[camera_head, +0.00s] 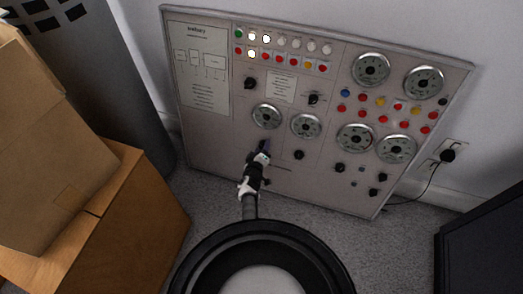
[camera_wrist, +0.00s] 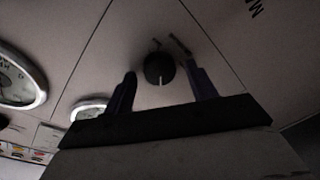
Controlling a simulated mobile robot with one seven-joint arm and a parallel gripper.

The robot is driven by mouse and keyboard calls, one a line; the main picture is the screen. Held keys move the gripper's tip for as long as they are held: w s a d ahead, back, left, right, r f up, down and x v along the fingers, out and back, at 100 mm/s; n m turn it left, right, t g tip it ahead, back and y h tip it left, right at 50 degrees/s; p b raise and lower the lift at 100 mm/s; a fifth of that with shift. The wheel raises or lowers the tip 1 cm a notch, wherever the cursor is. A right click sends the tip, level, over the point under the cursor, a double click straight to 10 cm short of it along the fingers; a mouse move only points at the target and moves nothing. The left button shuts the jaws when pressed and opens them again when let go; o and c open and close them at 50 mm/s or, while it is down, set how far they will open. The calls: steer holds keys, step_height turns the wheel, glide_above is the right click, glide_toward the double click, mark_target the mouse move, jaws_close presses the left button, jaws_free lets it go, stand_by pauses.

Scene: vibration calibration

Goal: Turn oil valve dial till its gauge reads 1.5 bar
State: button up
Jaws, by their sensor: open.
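A round black dial (camera_wrist: 159,68) with a white pointer mark sits on the panel in the wrist view. My gripper (camera_wrist: 161,72) is open, with one finger on each side of the dial and a visible gap to each. Its depth relative to the dial is hard to tell. In the head view my gripper (camera_head: 263,153) is at the lower middle of the panel, below a round gauge (camera_head: 267,116), and hides the dial there. Two gauges show in the wrist view, a larger one (camera_wrist: 17,77) at the left and one (camera_wrist: 88,109) partly behind the gripper. Their readings are too small to tell.
The control panel (camera_head: 215,150) carries other gauges, dials, lamps and buttons; another black dial (camera_head: 299,155) is right of my gripper. Cardboard boxes (camera_head: 130,215) stand at the left. A dark object (camera_head: 485,245) is at the right. A plug and cable (camera_head: 447,156) are beside the panel.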

steer(key=c, duration=1)
steer(key=shift+d+m+t+b, duration=0.1)
steer(key=shift+m+t+b, duration=0.45)
steer(key=shift+m, duration=3.85)
steer(key=o, duration=1)
